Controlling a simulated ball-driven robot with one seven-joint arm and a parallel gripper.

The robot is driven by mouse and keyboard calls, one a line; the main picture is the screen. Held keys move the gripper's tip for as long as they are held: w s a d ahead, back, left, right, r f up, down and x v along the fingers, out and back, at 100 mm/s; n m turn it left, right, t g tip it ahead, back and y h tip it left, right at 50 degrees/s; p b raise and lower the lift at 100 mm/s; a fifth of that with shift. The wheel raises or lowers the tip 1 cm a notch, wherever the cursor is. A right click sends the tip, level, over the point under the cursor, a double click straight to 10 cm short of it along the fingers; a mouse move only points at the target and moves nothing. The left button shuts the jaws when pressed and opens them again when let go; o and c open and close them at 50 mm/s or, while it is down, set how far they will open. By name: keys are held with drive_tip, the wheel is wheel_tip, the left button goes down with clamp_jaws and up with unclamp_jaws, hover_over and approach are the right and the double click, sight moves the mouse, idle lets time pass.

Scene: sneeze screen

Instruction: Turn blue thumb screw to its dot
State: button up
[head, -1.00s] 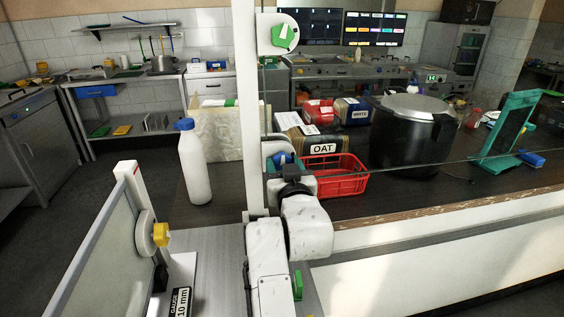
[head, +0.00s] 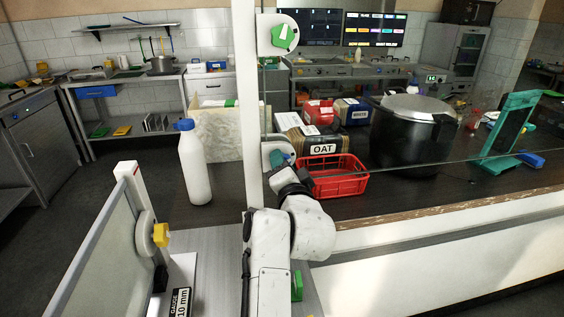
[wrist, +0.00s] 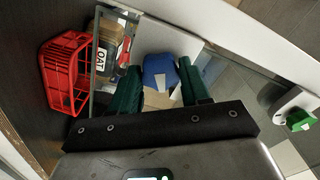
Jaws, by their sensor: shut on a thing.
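The blue thumb screw (wrist: 160,72) shows in the wrist view between the two dark green fingers of my gripper (wrist: 161,82). My gripper is shut on it, one finger on each side. In the head view my gripper (head: 281,160) is at the lower white bracket (head: 268,148) on the white post. The fingers and wrist cover most or all of the blue screw there. I cannot make out its dot or which way the screw points.
A green thumb screw (head: 283,36) sits higher on the white post (head: 247,110). A clear pane edge runs right from the post. A red basket (head: 340,186), an OAT pack (head: 322,149) and a black pot (head: 408,140) stand behind. A white bottle (head: 194,165) and yellow thumb screw (head: 161,235) are left.

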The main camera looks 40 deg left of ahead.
drive_tip(key=o, duration=0.6)
drive_tip(key=shift+m, duration=0.9)
drive_tip(key=shift+c, duration=0.2)
drive_tip(key=o, duration=0.4)
drive_tip(key=shift+c, duration=0.2)
drive_tip(key=p+v, duration=0.4)
drive_tip(key=v, duration=0.2)
drive_tip(key=shift+p, duration=0.3)
